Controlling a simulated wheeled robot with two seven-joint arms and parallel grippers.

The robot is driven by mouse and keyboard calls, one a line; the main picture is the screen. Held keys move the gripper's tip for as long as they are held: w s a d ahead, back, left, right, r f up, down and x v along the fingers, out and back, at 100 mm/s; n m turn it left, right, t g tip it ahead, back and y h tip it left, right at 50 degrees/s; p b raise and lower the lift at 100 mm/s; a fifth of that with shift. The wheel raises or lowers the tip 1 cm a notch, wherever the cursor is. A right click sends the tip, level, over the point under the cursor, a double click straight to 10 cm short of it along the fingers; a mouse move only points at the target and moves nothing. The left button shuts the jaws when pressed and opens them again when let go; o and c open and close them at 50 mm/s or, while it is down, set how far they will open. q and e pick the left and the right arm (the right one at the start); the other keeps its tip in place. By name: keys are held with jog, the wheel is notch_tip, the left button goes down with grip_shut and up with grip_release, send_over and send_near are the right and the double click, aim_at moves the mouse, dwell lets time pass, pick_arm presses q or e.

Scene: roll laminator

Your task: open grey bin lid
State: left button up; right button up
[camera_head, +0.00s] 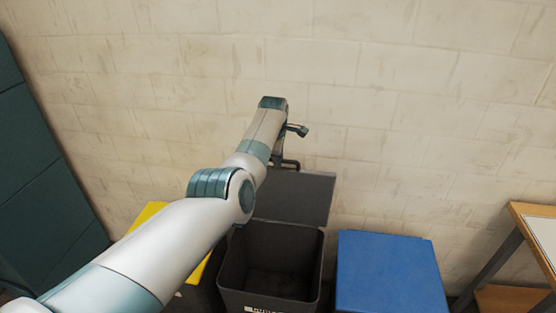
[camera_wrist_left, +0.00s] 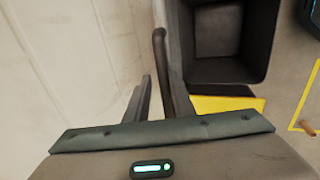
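The grey bin (camera_head: 270,262) stands on the floor against the wall, with its dark empty inside showing. Its lid (camera_head: 300,197) is raised, standing up behind the opening near the wall. My left arm reaches over the bin's left side, and my left gripper (camera_head: 292,148) is at the lid's top edge. In the left wrist view, the two fingers (camera_wrist_left: 162,98) stand apart with the dark lid handle (camera_wrist_left: 159,45) running between them. A gap shows beside the left finger, so the handle does not look clamped. The open bin also shows there (camera_wrist_left: 218,72). My right gripper is out of view.
A blue bin (camera_head: 388,272) stands close on the right, its top closed. A yellow bin (camera_head: 150,213) is on the left, partly behind my arm. A wooden table (camera_head: 520,222) is at the far right, a dark green cabinet (camera_head: 40,170) at the far left. The wall is close behind.

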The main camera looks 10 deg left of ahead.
pick_arm(q)
jog(key=shift+s+f, duration=0.2)
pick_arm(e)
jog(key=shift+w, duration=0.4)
pick_arm(q)
jog(key=shift+r, duration=0.1)
